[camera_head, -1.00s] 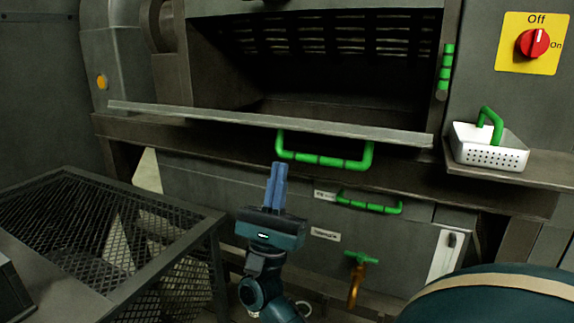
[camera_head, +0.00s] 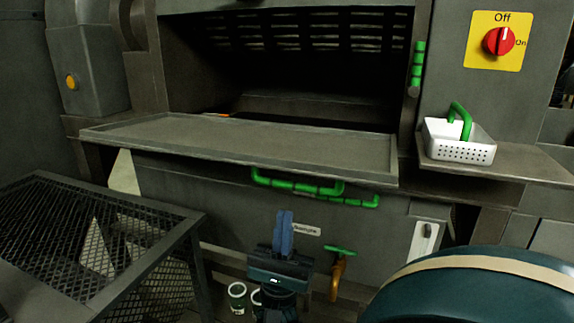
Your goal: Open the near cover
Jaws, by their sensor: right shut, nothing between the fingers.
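The near cover (camera_head: 240,145) is a grey flat panel at the front of the machine opening. It is folded down and out, close to level, with its upper face showing. Its green handle (camera_head: 300,187) hangs below its front edge. The dark opening (camera_head: 300,65) behind the cover is exposed. My right gripper (camera_head: 284,216) has blue fingers pointing up, shut and empty. In the picture it is below the green handle and apart from it. My left gripper is not in view.
A second green handle (camera_head: 360,202) is on the lower front, partly behind the cover's handle. A mesh-topped frame (camera_head: 110,215) stands at left. A white perforated basket (camera_head: 458,142) sits on the right ledge. A red switch (camera_head: 498,41) and a green-handled valve (camera_head: 339,251) are nearby.

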